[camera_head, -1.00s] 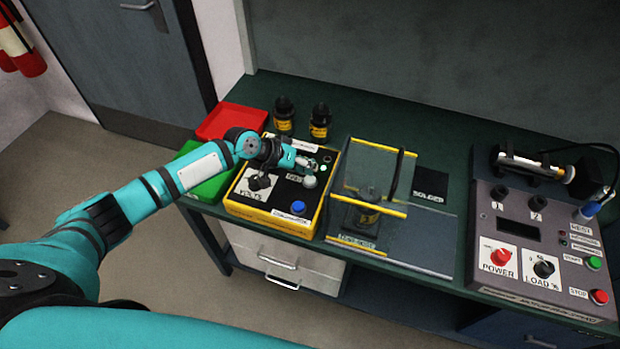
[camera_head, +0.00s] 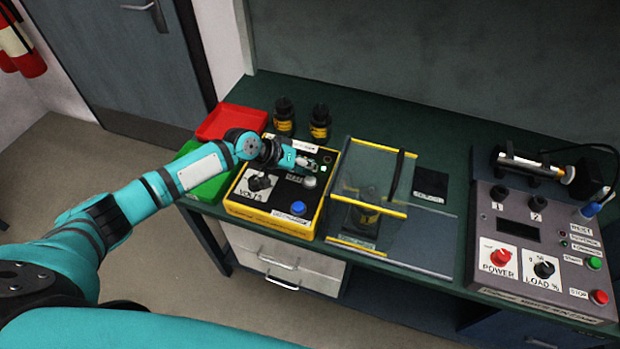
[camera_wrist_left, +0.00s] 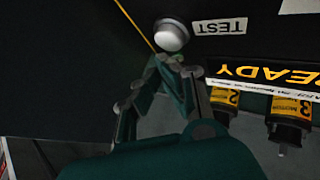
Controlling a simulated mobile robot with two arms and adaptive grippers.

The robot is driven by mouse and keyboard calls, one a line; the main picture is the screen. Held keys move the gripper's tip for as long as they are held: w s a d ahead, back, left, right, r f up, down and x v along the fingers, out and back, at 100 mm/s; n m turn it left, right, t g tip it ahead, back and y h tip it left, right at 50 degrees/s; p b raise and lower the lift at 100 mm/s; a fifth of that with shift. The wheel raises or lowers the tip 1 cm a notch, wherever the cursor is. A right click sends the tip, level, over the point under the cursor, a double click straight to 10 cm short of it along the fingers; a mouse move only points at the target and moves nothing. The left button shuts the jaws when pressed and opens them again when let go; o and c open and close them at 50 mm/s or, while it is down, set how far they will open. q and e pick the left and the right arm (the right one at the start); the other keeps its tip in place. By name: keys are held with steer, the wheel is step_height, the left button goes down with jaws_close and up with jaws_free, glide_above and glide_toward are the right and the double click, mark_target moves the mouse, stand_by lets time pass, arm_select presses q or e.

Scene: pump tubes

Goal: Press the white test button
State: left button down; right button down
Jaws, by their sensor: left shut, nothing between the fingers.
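The white test button (camera_head: 309,182) is a round white knob on the top of a yellow-edged black box (camera_head: 262,215). In the left wrist view the white button (camera_wrist_left: 172,35) shows beside an upside-down TEST label (camera_wrist_left: 219,27). My left gripper (camera_head: 311,163) is over the box, just behind the button in the head view. In the left wrist view its closed fingertips (camera_wrist_left: 174,62) are empty and lie just below the button in the picture. I cannot tell whether they touch it. My right gripper is not in view.
The box also carries a blue button (camera_head: 298,208) and a black VOLTS knob (camera_head: 260,182). Two black jars (camera_head: 319,122) stand behind it. Red (camera_head: 232,121) and green (camera_head: 207,187) trays lie left. A clear-covered fixture (camera_head: 372,190) and a grey control panel (camera_head: 520,240) stand right.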

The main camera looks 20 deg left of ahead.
arm_select(q)
steer(key=shift+f+b, duration=0.3)
steer(key=shift+f, duration=0.2)
stand_by(0.3)
steer(key=shift+f+b, duration=0.5)
steer(key=shift+f, duration=0.1)
stand_by(0.5)
steer(key=shift+r, duration=0.1)
steer(key=shift+s+r+p, duration=0.1)
steer(key=shift+r+p, duration=0.85)
steer(key=shift+r, duration=0.05)
step_height(320, 180, up, 5)
steer(key=p, duration=0.4)
